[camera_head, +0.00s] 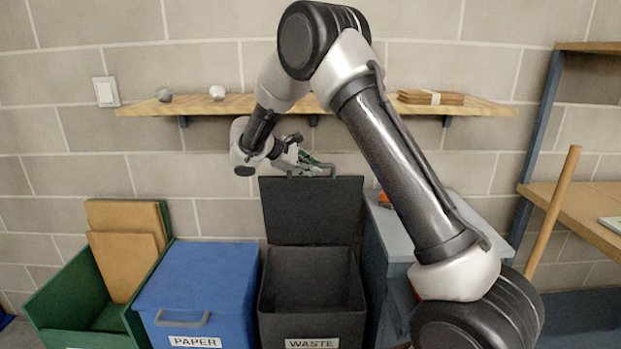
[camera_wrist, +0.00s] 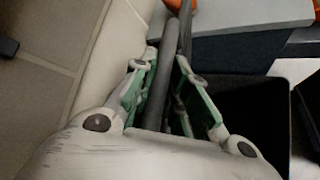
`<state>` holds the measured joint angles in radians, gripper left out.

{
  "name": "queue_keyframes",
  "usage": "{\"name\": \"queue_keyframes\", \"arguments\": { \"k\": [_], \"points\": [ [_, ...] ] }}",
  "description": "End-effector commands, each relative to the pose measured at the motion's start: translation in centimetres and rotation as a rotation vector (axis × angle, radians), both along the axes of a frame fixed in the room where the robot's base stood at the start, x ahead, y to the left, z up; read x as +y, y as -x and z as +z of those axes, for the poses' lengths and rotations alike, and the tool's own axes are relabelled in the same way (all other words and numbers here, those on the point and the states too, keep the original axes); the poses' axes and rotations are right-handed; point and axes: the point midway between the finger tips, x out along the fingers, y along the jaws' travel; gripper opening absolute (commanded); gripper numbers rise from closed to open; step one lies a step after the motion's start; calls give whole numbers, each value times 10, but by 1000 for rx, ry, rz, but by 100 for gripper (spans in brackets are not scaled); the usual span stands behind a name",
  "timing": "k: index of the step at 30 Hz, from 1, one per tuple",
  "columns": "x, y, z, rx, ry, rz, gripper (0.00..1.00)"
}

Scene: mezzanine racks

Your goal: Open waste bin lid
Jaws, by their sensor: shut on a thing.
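The black waste bin (camera_head: 312,305), labelled WASTE, stands on the floor between the blue paper bin and a grey cabinet. Its lid (camera_head: 312,212) is raised upright at the back, and the empty-looking inside shows. My gripper (camera_head: 322,168) is at the lid's top edge, shut on the lid handle (camera_wrist: 158,88). In the wrist view the grey handle bar runs between the green-padded fingers. The dark bin inside shows at the right of the wrist view.
The blue paper bin (camera_head: 198,290) is closed, at the left. A green bin (camera_head: 75,300) with cardboard stands further left. A grey cabinet (camera_head: 395,225) is close on the right. A wooden wall shelf (camera_head: 360,104) runs just above my gripper.

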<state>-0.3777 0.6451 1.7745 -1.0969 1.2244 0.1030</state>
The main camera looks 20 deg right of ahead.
Motion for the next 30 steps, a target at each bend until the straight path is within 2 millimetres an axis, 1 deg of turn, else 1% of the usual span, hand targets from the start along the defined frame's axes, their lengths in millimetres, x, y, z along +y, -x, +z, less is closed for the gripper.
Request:
{"name": "queue_keyframes", "arguments": {
  "k": [4, 15, 16, 19, 20, 30],
  "points": [
    [-2, -7, 2, 0, 0, 0, 0],
    [-2, -8, 2, 1, 0, 1, 0],
    [-2, -8, 2, 1, 0, 1, 17],
    [-2, -8, 1, 1, 0, 1, 36],
    [-2, -8, 1, 1, 0, 1, 37],
    [-1, -7, 2, 1, -1, 1, 37]
  ]
}}
